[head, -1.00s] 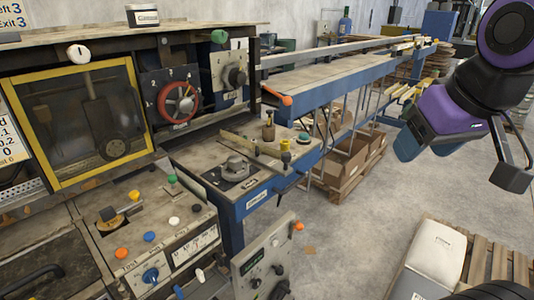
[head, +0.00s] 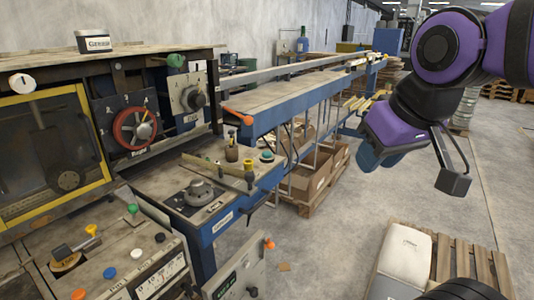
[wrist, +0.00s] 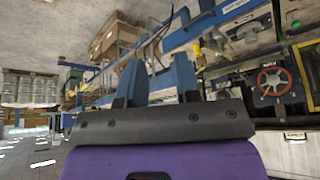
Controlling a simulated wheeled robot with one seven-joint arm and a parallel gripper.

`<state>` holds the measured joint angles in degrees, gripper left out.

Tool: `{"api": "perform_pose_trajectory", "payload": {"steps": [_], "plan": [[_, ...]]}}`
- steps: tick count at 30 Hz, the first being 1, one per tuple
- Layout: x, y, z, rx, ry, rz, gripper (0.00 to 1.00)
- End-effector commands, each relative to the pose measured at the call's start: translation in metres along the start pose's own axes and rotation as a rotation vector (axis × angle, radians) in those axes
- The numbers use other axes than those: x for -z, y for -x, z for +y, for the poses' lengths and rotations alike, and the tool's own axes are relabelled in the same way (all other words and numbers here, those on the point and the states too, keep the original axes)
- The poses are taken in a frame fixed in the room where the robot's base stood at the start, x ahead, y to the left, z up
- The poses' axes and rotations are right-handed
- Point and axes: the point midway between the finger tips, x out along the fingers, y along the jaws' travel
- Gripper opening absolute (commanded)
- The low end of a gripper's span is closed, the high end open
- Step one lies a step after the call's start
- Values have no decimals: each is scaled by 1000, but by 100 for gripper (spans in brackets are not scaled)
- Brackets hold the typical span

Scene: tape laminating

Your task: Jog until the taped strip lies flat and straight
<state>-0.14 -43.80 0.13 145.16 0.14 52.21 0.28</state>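No taped strip can be made out in either view. The machine's control panel (head: 125,262) at lower left carries a yellow-topped lever and orange, blue, white, black and green knobs; I cannot tell which one jogs. A red handwheel (head: 135,128) and a dark rotary knob (head: 192,99) sit above the small blue-sided table (head: 190,200). The handwheel also shows at the right of the wrist view (wrist: 272,82). My gripper (head: 376,152) hangs in free air right of the machine. In the wrist view its two blue fingers (wrist: 157,78) stand apart with nothing between them.
A long blue-sided conveyor bed (head: 310,100) runs away to the back. Cardboard boxes (head: 308,182) sit beneath it on a pallet. A white sack (head: 403,258) lies on a pallet at lower right. A yellow-framed window (head: 50,140) is at left. The middle floor is clear.

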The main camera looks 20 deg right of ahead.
Motion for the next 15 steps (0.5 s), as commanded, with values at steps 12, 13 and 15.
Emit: {"api": "perform_pose_trajectory", "payload": {"steps": [12,13,15], "plan": [[0,0,0,0,0,0,0],[0,0,0,0,0,0,0],[0,0,0,0,0,0,0]]}}
